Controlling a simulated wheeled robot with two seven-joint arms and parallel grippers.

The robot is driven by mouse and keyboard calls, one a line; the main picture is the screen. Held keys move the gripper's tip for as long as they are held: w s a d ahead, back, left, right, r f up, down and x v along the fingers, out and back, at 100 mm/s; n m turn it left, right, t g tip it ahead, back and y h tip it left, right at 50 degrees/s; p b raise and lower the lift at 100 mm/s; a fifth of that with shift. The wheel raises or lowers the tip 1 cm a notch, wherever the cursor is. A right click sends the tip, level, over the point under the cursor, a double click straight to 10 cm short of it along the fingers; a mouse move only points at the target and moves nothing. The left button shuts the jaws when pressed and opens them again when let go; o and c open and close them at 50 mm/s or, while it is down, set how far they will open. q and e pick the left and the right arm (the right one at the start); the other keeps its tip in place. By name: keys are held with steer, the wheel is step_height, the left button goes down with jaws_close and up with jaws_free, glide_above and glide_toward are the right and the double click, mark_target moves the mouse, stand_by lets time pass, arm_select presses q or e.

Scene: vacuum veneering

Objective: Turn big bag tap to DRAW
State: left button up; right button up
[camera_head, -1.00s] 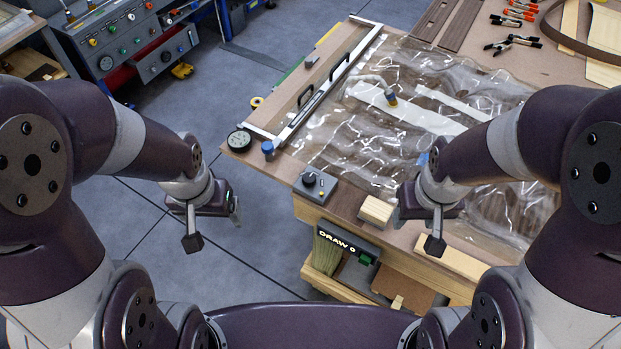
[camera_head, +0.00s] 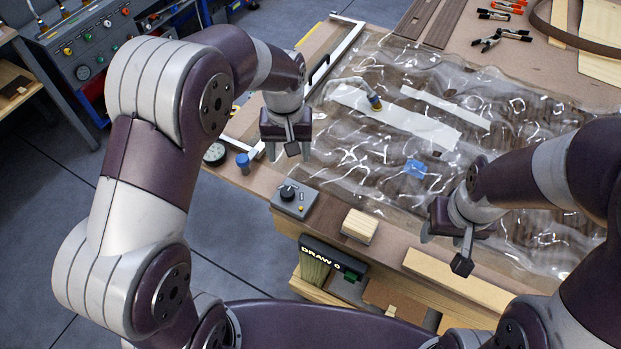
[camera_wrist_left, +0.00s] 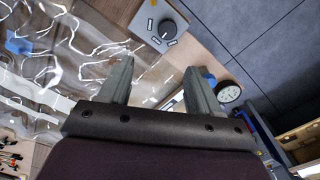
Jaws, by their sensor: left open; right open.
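The grey tap box with a round black knob (camera_head: 288,193) sits at the table's near left corner. It also shows at the top of the left wrist view (camera_wrist_left: 167,28), with marks around the knob. The clear wrinkled big bag (camera_head: 340,165) lies over the table behind it. My left gripper (camera_head: 288,145) is open and empty, above the table's left edge and beyond the tap box. Its two fingers (camera_wrist_left: 158,85) show apart in the left wrist view.
A round gauge (camera_head: 214,153) and a blue-capped fitting (camera_head: 243,162) stand left of the tap box. A wooden block (camera_head: 359,225) lies to its right. A "DRAW 0" sign (camera_head: 322,257) hangs on the table front. Clamps (camera_head: 497,40) lie at the back.

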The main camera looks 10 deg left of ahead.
mark_target(287, 191)
arm_select(q)
steer(key=f, duration=0.1)
steer(key=s+f, duration=0.1)
steer(key=f, duration=0.1)
steer(key=s+a+f+p, duration=0.1)
steer(key=shift+s+a+f, duration=0.1)
steer(key=shift+s+f, duration=0.15)
steer(key=f, duration=0.2)
steer(key=f+p, duration=0.1)
steer(key=f, duration=0.1)
steer(key=w+f, duration=0.1)
steer(key=f, duration=0.2)
steer(key=shift+w+d, duration=0.1)
steer(key=shift+d, duration=0.1)
steer(key=shift+s+a+f, duration=0.1)
steer(key=shift+s+f, duration=0.15)
steer(key=shift+f, duration=0.1)
steer(key=shift+w, duration=0.1)
arm_select(e)
steer(key=r, duration=0.2)
steer(key=s, duration=0.1)
steer(key=shift+a+r, duration=0.35)
steer(key=shift+r, duration=0.05)
arm_select(q)
steer(key=c, duration=1)
